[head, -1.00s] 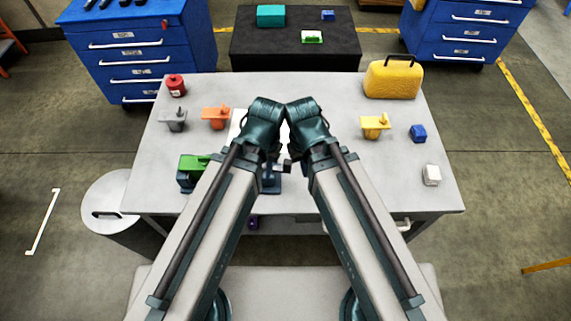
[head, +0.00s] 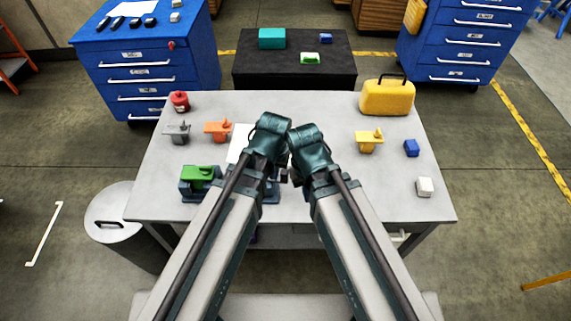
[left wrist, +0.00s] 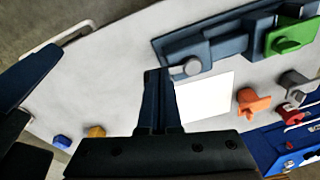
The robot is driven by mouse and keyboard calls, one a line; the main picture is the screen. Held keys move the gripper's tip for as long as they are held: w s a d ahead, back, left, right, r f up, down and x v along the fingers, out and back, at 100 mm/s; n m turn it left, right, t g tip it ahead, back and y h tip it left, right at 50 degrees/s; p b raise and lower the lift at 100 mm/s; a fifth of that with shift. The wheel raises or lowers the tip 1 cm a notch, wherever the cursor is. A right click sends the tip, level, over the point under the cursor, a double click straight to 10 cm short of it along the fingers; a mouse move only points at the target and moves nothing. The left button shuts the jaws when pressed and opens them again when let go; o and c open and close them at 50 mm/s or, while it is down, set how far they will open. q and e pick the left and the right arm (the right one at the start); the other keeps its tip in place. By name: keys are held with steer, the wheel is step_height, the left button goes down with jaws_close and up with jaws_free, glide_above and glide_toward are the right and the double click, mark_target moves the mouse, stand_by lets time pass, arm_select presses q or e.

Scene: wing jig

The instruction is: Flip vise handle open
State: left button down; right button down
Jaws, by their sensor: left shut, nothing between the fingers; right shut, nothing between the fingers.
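The blue vise with a green piece (head: 197,173) in its jaws stands at the table's left front in the head view; my left arm covers its right part. In the left wrist view the vise (left wrist: 220,45) lies along the top, with a grey round end (left wrist: 191,67) at its left and the green piece (left wrist: 290,38) at its right. I cannot make out the handle's position clearly. My left gripper (left wrist: 158,72) is shut and empty, its tips close beside the grey round end; contact is unclear. My right gripper (left wrist: 52,55) is shut and empty, at the left edge there.
A white sheet (head: 238,143) lies behind the vise. Grey (head: 178,130), orange (head: 217,130) and yellow (head: 369,140) parts, a red can (head: 180,101), a blue block (head: 411,147), a white block (head: 424,187) and a yellow case (head: 387,97) stand around it. The table's right front is mostly clear.

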arm_select(q)
steer(key=w+d+r+n+t+h+p, duration=0.1)
steer(key=w+d+r+t, duration=0.1)
steer(key=w, duration=0.6)
steer(key=shift+w+d+r, duration=0.25)
steer(key=shift+d+r, duration=0.2)
steer(key=shift+d, duration=0.25)
steer(key=shift+f, duration=0.15)
steer(key=b+x, duration=1)
steer(key=s, duration=0.2)
steer(key=s+p, duration=0.1)
steer(key=s, duration=0.1)
steer(key=shift+a, duration=0.2)
steer(key=shift+w, duration=0.1)
